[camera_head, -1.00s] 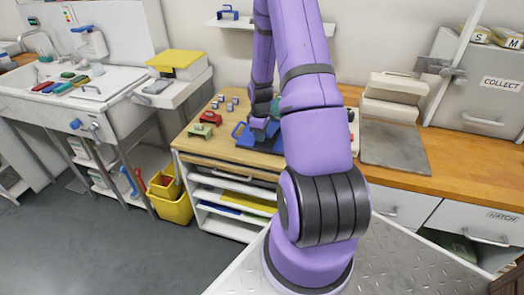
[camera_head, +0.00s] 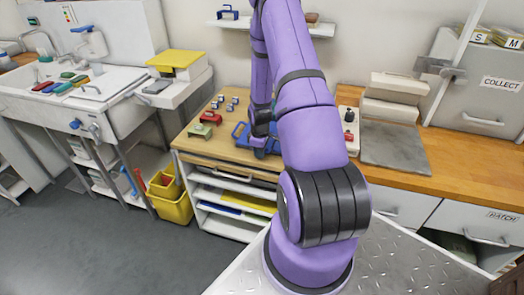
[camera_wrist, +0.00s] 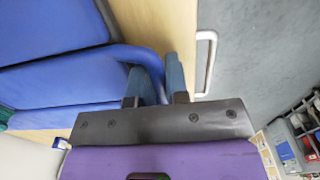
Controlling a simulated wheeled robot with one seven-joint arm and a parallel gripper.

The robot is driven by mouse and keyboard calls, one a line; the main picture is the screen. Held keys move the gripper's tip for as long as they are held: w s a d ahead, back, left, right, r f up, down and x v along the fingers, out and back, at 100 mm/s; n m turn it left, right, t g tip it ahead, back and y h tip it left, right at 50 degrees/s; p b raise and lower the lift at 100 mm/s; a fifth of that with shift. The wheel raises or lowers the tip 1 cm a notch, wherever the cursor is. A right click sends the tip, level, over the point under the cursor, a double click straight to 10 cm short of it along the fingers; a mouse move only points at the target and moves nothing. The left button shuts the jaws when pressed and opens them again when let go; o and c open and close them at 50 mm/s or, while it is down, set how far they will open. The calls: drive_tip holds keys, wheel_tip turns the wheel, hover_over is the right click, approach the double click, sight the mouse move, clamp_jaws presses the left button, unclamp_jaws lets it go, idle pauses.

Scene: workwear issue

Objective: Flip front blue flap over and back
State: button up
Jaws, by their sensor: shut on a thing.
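The blue flap assembly (camera_head: 241,133) lies on the wooden top of the small workbench, partly hidden by my arm in the head view. In the wrist view it shows as blue panels (camera_wrist: 60,80) at the left, with a curved blue handle (camera_wrist: 138,55) reaching between my fingers. My gripper (camera_wrist: 160,72) is shut on this blue handle near the bench edge. In the head view my gripper (camera_head: 260,143) is low over the blue assembly, and its fingertips are hard to make out. Which panel is the front flap is unclear.
The workbench top (camera_head: 190,147) also carries green and red clamp-like pieces (camera_head: 200,131) and small grey blocks. A control box (camera_head: 348,125) stands right of my arm. A sink (camera_head: 65,90) is at left, a yellow bucket (camera_head: 170,198) on the floor.

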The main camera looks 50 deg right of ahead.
drive_tip(key=o, duration=0.4)
drive_tip(key=shift+s+a+f, duration=0.1)
drive_tip(key=shift+a, duration=0.1)
drive_tip(key=shift+d, duration=0.1)
drive_tip(key=shift+r, duration=4)
